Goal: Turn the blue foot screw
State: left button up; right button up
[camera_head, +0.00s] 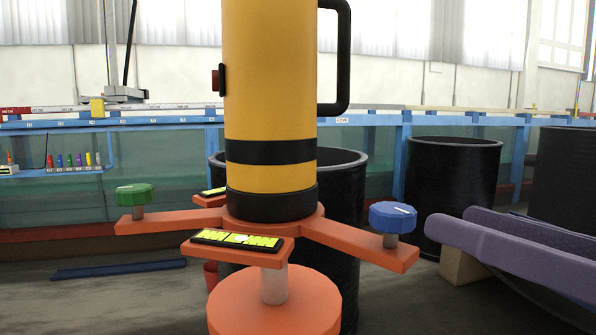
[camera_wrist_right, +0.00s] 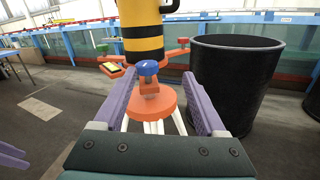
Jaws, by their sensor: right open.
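A yellow cylinder (camera_head: 270,90) with black bands and a handle stands on the base. A green foot screw (camera_head: 134,194) is at the left arm. A yellow level vial (camera_head: 238,239) lies in front. Black tubs (camera_head: 455,185) stand behind and right.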

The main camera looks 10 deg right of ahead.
aim_at(360, 236)
jog(key=n, duration=0.1)
jog(key=s+a+n+g, duration=0.1)
jog(key=shift+a+f+n+y, duration=0.1)
jog(key=shift+a+n+y, duration=0.05)
jog(key=shift+n+y, duration=0.2)
jog(key=p+x, duration=0.5)
jog(key=x, duration=0.4)
jog(key=shift+p, duration=0.4)
jog(key=shift+w+a, duration=0.25)
jog(key=shift+w, duration=0.15)
grip_shut()
